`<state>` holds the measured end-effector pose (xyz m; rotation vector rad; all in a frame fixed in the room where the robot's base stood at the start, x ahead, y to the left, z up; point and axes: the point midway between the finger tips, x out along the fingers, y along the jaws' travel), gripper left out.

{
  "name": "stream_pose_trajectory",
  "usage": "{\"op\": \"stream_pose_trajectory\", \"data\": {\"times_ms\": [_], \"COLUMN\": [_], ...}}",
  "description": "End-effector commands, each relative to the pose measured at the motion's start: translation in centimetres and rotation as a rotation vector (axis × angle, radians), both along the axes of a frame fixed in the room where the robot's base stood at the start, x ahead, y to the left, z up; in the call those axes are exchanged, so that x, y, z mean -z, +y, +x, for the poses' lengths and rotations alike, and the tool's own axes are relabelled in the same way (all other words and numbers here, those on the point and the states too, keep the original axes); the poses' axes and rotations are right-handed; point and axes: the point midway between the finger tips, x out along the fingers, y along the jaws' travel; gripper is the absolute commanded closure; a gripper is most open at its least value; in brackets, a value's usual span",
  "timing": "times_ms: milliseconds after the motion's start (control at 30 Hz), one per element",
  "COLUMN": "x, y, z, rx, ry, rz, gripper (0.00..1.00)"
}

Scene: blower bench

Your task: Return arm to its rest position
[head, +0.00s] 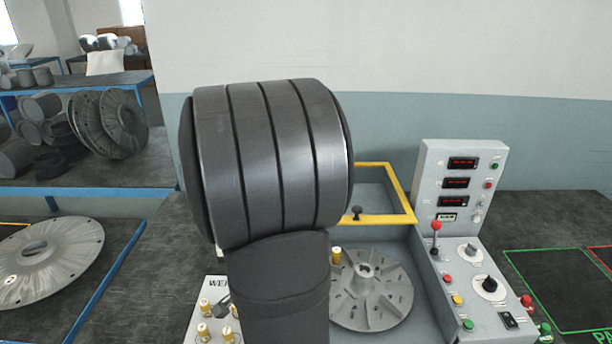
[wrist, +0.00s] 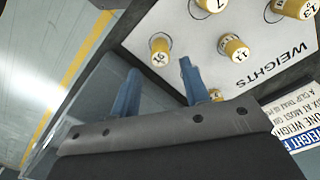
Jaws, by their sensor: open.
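My gripper (wrist: 160,72) shows in the wrist view as two blue fingers spread apart, with nothing between them. It is beside a white weights board (wrist: 188,22) that carries several brass numbered weights, one of them marked 16 (wrist: 160,55). The height of the fingers above the board cannot be told. The weights board (head: 212,293) shows partly there, at the lower left of my arm.
A bladed grey disc (head: 370,290) sits in the machine, right of my arm. Behind it is a yellow frame (head: 400,192). A control panel (head: 455,185) with red displays and a red-knobbed lever (head: 436,238) stands to the right. A green-outlined bench area (head: 560,290) is empty. Shelves hold parts at left.

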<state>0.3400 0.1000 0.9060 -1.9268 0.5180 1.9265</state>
Motion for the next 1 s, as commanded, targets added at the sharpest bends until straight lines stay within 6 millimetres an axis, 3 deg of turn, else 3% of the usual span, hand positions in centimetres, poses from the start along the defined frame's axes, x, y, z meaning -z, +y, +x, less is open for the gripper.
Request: {"op": "stream_pose_trajectory", "data": {"times_ms": [400, 1000], "x": [-6.9, -12.7], "y": [0.0, -2.5], "z": [0.1, 10.6], "rx": [-0.002, -0.215], "ry": [-0.005, -0.002], "rz": [0.002, 0.001], "gripper": [0.58, 0.58]}}
